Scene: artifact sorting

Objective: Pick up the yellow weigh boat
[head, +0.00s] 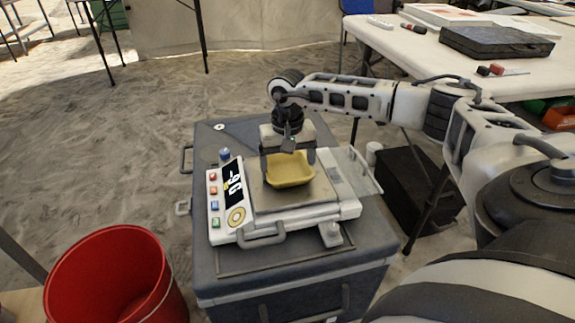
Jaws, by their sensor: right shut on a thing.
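The yellow weigh boat (289,171) is a shallow square dish at the pan of a white digital scale (318,214). My right gripper (288,160) points down over it, with its fingers at the boat's left and right sides. It is shut on the boat. I cannot tell whether the boat touches the scale's steel pan (300,197) or is slightly above it. My left gripper is not in view.
The scale stands on a dark grey case (290,286) with side handles. A red bucket (110,277) is at the lower left. A white table (440,58) with a black case (496,43) is at the upper right.

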